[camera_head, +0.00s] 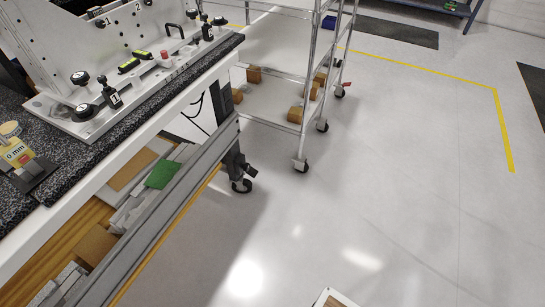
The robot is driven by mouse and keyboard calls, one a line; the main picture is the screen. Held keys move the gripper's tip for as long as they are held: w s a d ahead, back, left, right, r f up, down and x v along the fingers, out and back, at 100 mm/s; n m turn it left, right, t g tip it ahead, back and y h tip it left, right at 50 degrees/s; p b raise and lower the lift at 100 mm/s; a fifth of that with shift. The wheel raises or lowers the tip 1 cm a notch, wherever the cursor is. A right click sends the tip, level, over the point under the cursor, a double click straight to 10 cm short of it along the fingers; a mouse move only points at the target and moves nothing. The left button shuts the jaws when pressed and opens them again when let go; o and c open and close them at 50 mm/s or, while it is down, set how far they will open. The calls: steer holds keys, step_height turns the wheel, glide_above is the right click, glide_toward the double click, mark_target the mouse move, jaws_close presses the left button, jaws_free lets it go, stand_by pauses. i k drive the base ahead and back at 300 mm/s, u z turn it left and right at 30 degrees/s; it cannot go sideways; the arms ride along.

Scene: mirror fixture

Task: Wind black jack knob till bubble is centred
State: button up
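The mirror fixture's light metal base plate (60,112) lies on a dark speckled slab at the upper left. Two yellow-green bubble vials (129,66) in black holders sit on it; the bubbles are too small to read. Black knobs stand near the plate's front left corner, one at the back (80,77) and one in front (83,110), beside a black clamp-like part (111,97) with a white label. Another black knob (220,20) and a black labelled part (207,32) are at the far right end. I cannot tell which is the jack knob. My gripper is not in view.
The speckled slab (150,105) rests on a white-edged bench with a grey rail (165,205) below. A yellow "0 mm" gauge (16,153) stands at the left. A wheeled wire cart (270,105) holding small boxes stands behind the bench.

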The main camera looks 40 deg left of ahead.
mark_target(246, 166)
steer(key=u, duration=0.2)
steer(key=i, duration=0.9)
steer(key=u, duration=0.95)
steer(key=i, duration=0.6)
steer(key=u, duration=0.4)
